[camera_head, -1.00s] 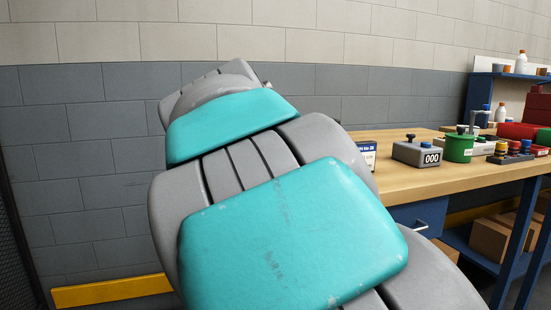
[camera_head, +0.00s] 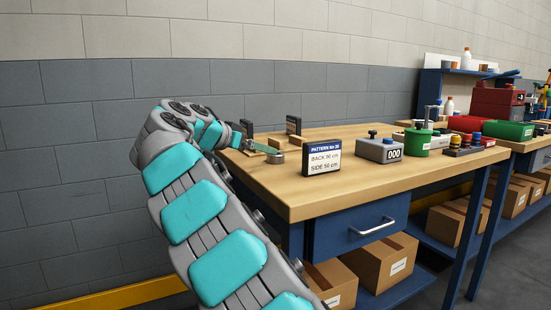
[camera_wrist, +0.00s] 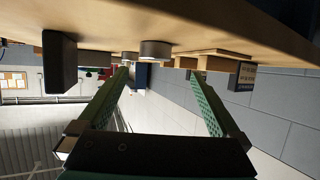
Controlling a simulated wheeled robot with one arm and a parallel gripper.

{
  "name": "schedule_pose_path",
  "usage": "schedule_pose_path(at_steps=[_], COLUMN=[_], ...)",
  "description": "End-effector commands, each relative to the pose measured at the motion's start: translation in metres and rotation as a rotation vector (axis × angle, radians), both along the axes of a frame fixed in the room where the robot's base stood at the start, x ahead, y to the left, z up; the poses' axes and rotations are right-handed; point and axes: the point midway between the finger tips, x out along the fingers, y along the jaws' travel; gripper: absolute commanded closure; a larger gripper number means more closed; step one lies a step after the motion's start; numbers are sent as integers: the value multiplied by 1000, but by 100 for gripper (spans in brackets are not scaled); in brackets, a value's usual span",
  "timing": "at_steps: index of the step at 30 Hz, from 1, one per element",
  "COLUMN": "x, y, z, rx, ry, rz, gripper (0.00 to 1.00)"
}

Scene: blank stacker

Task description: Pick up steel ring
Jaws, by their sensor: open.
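The steel ring (camera_head: 276,157) appears as a short round grey piece on the wooden workbench, near its left end. In the wrist view, which is turned upside down, a short grey round piece that looks like the ring (camera_wrist: 155,50) sits on the bench between the lines of my two fingers, beyond their tips. My gripper (camera_wrist: 160,74) is open and empty, with its two green fingers spread apart. In the head view my gripper (camera_head: 258,149) is low over the bench's left end, close to the ring and partly hidden by my wrist.
A sign (camera_head: 322,158) stands right of the ring, and dark upright blocks (camera_head: 293,126) stand behind. A counter box (camera_head: 379,150) and a green pot (camera_head: 417,141) are farther right. Bare bench top (camera_head: 310,190) lies in front. A wall is behind.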

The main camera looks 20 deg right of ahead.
Motion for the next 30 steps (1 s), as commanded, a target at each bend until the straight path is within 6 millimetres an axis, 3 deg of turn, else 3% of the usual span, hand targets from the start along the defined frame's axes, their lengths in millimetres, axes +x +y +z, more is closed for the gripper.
schedule_pose_path(at_steps=[11, 18, 26, 30], x=[6, 14, 17, 17], y=[-25, -53, -57, -57], z=[-14, -30, -32, -32], rx=[1, 2, 1, 1], ry=[3, 5, 3, 3], rz=[-1, -2, 2, 2], gripper=[0, 0, 0, 14])
